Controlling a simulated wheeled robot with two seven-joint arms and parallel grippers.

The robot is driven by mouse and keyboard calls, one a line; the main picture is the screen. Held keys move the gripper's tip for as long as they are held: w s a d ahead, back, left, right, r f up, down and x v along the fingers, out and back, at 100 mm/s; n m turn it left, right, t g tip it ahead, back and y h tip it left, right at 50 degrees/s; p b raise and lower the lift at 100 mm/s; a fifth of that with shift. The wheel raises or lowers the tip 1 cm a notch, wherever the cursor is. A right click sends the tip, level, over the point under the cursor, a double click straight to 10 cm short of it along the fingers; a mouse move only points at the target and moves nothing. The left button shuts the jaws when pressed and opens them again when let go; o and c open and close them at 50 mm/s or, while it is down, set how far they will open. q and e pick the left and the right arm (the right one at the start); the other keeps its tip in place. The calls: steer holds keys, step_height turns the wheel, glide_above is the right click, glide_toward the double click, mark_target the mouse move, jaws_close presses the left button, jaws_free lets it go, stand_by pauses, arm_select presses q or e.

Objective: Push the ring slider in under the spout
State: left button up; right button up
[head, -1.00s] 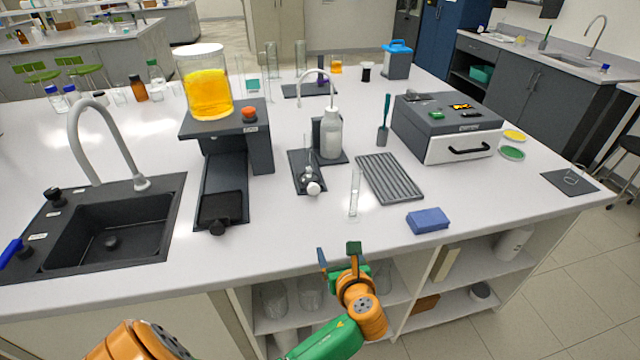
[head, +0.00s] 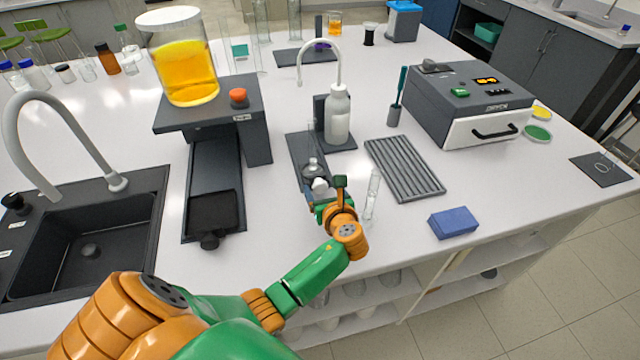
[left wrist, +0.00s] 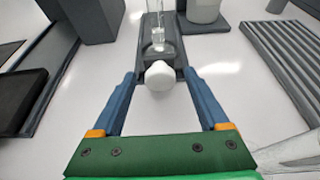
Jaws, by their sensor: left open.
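The ring slider (head: 311,166) sits on a dark rail (head: 301,147) in front of the white bottle; its white knob (head: 320,185) points toward me. A clear glass tube stands on the slider, as the left wrist view (left wrist: 158,35) shows. My left gripper (head: 326,193) is open at the near end of the rail. In the left wrist view its blue fingers (left wrist: 160,78) lie either side of the white knob (left wrist: 160,75), with visible gaps on both sides. My right gripper is out of view.
A ribbed grey rack (head: 404,168) and a clear tube (head: 372,193) stand right of the gripper, near a blue block (head: 453,222). A dark stand with a yellow-filled tank (head: 185,75) and a tray (head: 213,210) are to the left. Bare table lies between.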

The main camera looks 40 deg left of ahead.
mark_target(313, 165)
arm_select(q)
steer(key=shift+x, duration=1.05)
steer(key=shift+w+a+f, duration=0.1)
steer(key=shift+a+f, duration=0.05)
steer(key=shift+f, duration=0.1)
steer(key=shift+r, duration=0.15)
steer(key=c, duration=0.6)
jaws_close()
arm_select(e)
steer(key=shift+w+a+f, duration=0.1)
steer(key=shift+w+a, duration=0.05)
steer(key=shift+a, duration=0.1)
arm_select(q)
steer(key=w+a+b, duration=0.1)
steer(key=w+a, duration=0.2)
steer(key=w+a+b, duration=0.2)
steer(key=w+a, duration=0.1)
steer(key=a, duration=0.1)
steer(key=shift+b, duration=0.3)
steer(key=w+a, duration=0.2)
steer(key=shift+w+a+b, duration=0.15)
steer(key=shift+a+b, duration=0.15)
steer(key=shift+a, duration=0.05)
steer(key=shift+r, duration=0.2)
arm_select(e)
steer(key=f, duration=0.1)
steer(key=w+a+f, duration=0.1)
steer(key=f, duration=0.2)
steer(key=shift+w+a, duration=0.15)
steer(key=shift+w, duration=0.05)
